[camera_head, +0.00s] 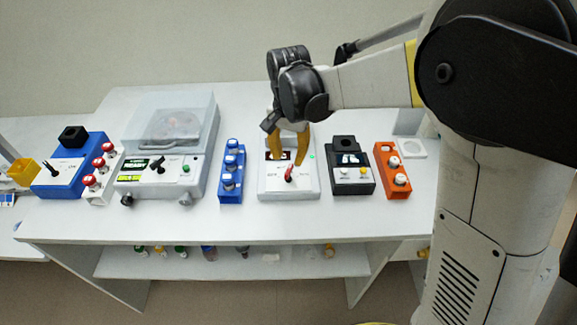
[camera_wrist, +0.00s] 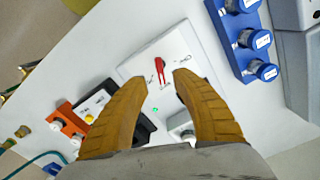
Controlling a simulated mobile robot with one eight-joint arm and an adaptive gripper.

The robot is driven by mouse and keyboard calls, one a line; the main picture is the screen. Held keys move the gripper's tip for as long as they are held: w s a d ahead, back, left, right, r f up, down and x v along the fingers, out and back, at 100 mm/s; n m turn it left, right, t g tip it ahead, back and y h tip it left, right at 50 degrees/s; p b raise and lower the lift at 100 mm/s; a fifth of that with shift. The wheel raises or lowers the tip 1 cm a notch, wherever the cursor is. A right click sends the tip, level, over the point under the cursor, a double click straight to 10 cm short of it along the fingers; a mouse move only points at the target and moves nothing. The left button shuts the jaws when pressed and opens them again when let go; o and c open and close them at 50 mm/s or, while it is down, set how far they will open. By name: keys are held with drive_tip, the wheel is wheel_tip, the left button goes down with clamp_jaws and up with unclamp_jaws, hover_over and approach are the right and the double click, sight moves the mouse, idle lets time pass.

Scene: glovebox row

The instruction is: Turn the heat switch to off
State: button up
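A red switch lever (camera_head: 289,174) sits on a white panel box (camera_head: 273,189) in the middle of the bench, with small labels on both sides too blurred to read. It points almost straight away from the bench's front edge in the head view. The wrist view shows the red lever (camera_wrist: 160,71) on the same white box (camera_wrist: 183,43), just beyond the fingertips. My gripper (camera_head: 287,158) has yellow fingers and is open over this box. I cannot tell whether either finger touches the lever.
A blue rack (camera_head: 231,184) with capped vials stands left of the box, and a centrifuge-like unit (camera_head: 199,163) farther left. A black device (camera_head: 349,187) and an orange rack (camera_head: 384,165) stand close on the right. Bare bench lies in front (camera_head: 250,224).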

sight(289, 169)
wheel_tip(289, 169, down, 6)
drive_tip(key=shift+w+r+b, duration=0.1)
drive_tip(key=shift+r+b, duration=0.1)
drive_tip(key=shift+b, duration=0.5)
clamp_jaws()
